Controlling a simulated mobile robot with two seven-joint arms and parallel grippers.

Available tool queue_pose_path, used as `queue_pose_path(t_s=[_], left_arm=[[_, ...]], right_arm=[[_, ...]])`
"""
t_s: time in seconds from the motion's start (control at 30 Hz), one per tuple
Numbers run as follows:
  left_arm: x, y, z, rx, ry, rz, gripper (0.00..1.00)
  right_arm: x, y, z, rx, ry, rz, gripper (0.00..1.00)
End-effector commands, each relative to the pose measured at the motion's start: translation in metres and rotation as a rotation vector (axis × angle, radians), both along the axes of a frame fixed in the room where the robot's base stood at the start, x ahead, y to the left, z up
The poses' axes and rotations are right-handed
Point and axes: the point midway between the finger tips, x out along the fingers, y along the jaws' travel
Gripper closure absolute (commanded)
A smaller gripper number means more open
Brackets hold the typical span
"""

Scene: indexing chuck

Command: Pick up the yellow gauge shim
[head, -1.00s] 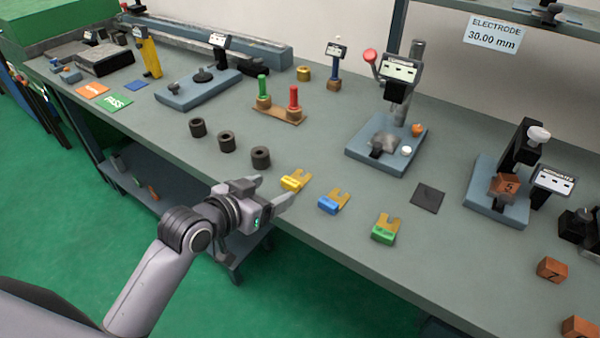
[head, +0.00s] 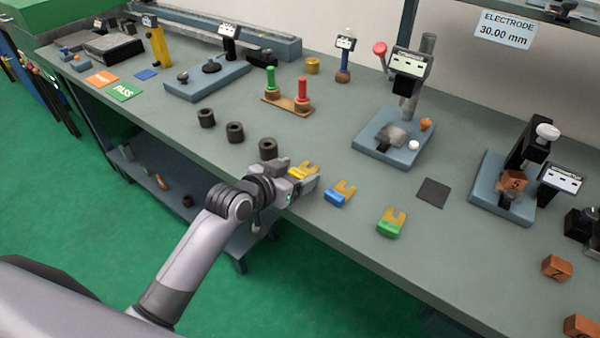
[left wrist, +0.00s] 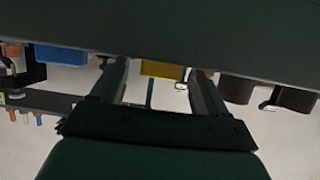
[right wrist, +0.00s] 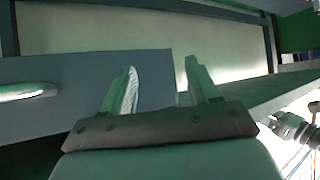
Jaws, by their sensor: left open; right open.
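The yellow gauge shim (head: 304,170) lies flat near the table's front edge, its forked end pointing to the back. My left gripper (head: 303,178) is at the shim's near end, partly covering it. In the left wrist view the yellow shim (left wrist: 162,70) shows between the two open, spread fingers (left wrist: 162,82). I cannot tell whether either finger touches it. My right gripper (right wrist: 160,92) is open with nothing between its fingers. It does not show in the head view.
A blue shim (head: 339,194) and a green shim (head: 391,223) lie to the right. Several dark rings (head: 235,132) stand to the left, the nearest (head: 268,148) close behind my left gripper. A dark square pad (head: 433,192) lies at right. The bench's front edge is just below the gripper.

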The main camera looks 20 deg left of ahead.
Motion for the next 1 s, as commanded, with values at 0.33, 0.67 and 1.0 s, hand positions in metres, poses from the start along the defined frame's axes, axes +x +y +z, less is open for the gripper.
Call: queue_pose_path(t_s=[0.33, 0.67, 1.0], left_arm=[[0.000, 0.000, 0.000, 0.000, 0.000, 0.000, 0.86], [0.000, 0.000, 0.000, 0.000, -0.001, 0.000, 0.86], [0.001, 0.000, 0.027, -0.001, -0.007, -0.001, 0.86]], right_arm=[[0.000, 0.000, 0.000, 0.000, 0.001, 0.000, 0.40], [0.000, 0.000, 0.000, 0.000, 0.001, 0.000, 0.40], [-0.001, 0.000, -0.003, -0.001, 0.001, 0.001, 0.40]])
